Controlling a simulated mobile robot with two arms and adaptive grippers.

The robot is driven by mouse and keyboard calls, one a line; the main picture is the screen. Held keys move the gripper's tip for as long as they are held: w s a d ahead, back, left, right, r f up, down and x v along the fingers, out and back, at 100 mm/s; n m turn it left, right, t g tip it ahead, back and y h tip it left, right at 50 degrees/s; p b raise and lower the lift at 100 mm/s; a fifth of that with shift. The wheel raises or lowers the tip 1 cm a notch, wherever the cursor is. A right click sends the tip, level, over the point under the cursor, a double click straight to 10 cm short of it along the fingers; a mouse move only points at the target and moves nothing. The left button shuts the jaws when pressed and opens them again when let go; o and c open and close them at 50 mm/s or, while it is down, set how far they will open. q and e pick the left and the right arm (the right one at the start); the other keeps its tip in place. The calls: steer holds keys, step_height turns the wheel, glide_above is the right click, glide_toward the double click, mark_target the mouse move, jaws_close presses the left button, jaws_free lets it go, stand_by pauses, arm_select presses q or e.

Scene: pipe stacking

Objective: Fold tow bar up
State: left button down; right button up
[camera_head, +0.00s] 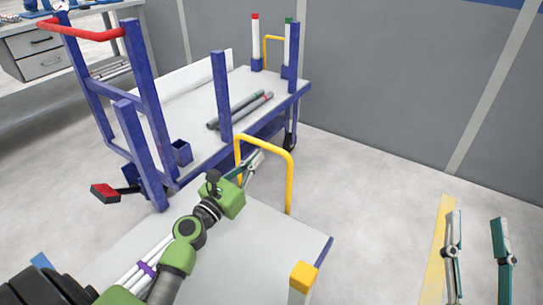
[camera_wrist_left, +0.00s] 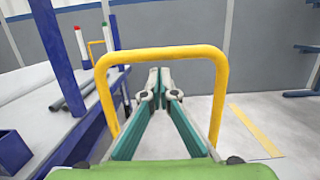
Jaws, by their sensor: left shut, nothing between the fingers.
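A yellow hoop-shaped bar (camera_head: 289,180) stands upright at the far edge of the near white platform (camera_head: 270,245); I take it for the tow bar. It also fills the middle of the left wrist view (camera_wrist_left: 160,53). My left gripper (camera_head: 258,159) is shut and empty, at the hoop. In the left wrist view its fingers (camera_wrist_left: 160,80) show inside the hoop's outline, below its top bar. I cannot tell whether they touch it. My right gripper (camera_head: 477,217) is open and empty over the floor at the lower right.
A blue-framed cart (camera_head: 220,95) with a red handle (camera_head: 80,30) stands beyond the hoop, with dark pipes (camera_head: 240,110) on its deck. A yellow-topped post (camera_head: 303,277) rises from the near platform. A workbench (camera_head: 40,60) is at the upper left. The floor at right is clear.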

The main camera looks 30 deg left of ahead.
arm_select(q)
steer(key=s+f, duration=0.1)
steer(key=s, duration=0.8)
steer(key=shift+a+f, duration=0.2)
steer(key=shift+a, duration=0.15)
steer(key=shift+w+r, duration=0.1)
